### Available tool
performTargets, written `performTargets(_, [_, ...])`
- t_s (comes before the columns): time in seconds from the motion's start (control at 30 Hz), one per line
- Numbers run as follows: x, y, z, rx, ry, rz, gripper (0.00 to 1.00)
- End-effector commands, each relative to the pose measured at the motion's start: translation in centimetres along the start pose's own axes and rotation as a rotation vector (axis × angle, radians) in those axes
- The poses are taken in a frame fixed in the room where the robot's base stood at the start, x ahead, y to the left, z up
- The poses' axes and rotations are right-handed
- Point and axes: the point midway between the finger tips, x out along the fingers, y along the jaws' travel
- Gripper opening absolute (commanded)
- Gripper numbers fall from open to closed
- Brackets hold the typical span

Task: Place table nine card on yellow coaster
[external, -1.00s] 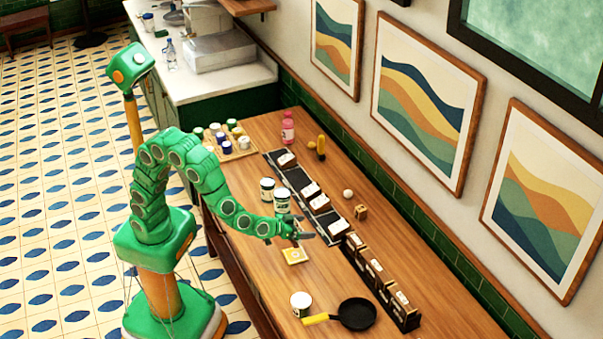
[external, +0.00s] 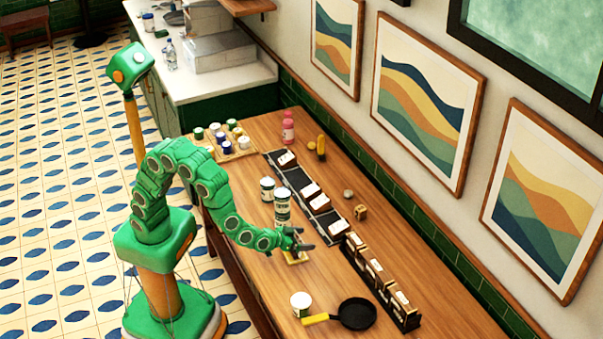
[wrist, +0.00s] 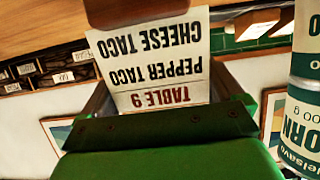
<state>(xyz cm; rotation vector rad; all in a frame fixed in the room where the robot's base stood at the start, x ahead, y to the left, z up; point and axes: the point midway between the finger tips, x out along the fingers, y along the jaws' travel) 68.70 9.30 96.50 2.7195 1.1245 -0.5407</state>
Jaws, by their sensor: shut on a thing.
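The table nine card (wrist: 150,62) fills the upper middle of the wrist view. It is white and reads upside down, with "TABLE 9" in red and taco lines in black. My gripper (external: 302,240) is shut on the card. In the external view it is low over the yellow coaster (external: 298,261), which is mostly hidden under it. The card itself is hard to make out there. Whether it touches the coaster cannot be told.
Stacked cans (external: 282,206) stand just behind my gripper; a can also shows close at right in the wrist view (wrist: 303,130). A card rack (external: 380,280) lies to the right. A white can (external: 300,304) and black pan (external: 357,313) stand in front.

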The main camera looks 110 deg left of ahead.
Motion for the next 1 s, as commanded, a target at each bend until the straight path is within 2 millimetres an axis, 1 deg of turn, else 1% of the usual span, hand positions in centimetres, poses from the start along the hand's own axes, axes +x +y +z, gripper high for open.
performTargets(0.17, [0.1,0.0,0.3,0.001,0.0,0.0,0.65])
performTargets(0.2, [0.1,0.0,0.3,0.001,0.0,0.0,0.97])
performTargets(0.23, [0.1,0.0,0.3,0.001,0.0,0.0,1.0])
performTargets(0.57, [0.0,0.0,-0.1,-0.001,0.001,0.0,1.0])
performTargets(0.77, [-2.2,0.1,0.0,0.002,0.001,0.002,1.0])
performTargets(1.0, [-5.7,0.2,0.0,-0.001,-0.001,0.004,1.0])
